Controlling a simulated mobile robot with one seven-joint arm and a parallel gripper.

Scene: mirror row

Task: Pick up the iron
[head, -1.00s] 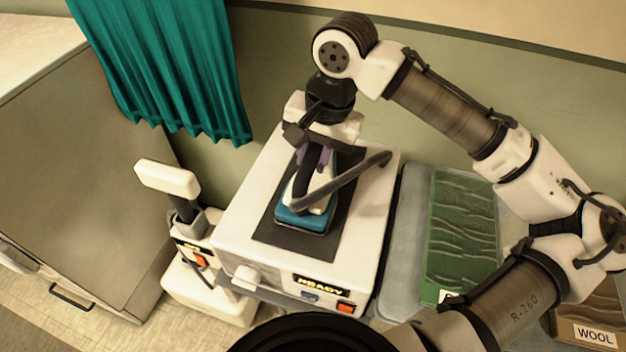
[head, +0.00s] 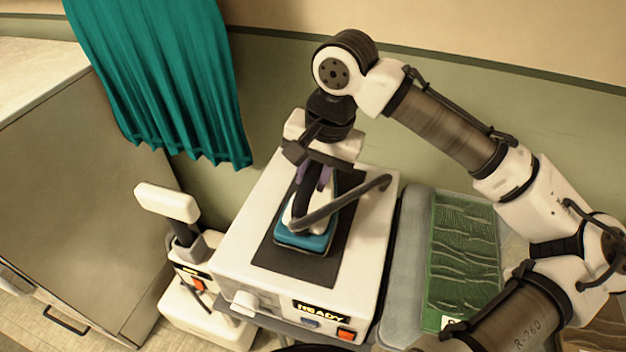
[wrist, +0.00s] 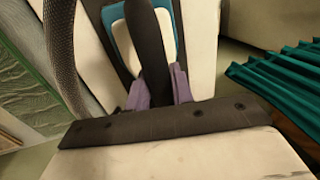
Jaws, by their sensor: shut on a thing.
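The iron (head: 304,240) has a teal base, a white body and a dark handle. It sits on the dark mat on top of a white machine, and I cannot tell whether its base touches the mat. My gripper (head: 317,178) comes down from above, with purple fingertips shut on the iron's handle. In the wrist view, the purple fingers of my gripper (wrist: 163,88) lie on both sides of the dark handle of the iron (wrist: 152,45). A thick grey cord (head: 345,202) rises from the iron toward the right.
The white machine (head: 240,245) has a READY label and a knob in front. A white-handled device (head: 168,202) stands at left. A green ridged board (head: 462,260) lies in a grey tray at right. A teal curtain (head: 165,80) hangs behind, beside a large cabinet (head: 85,180).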

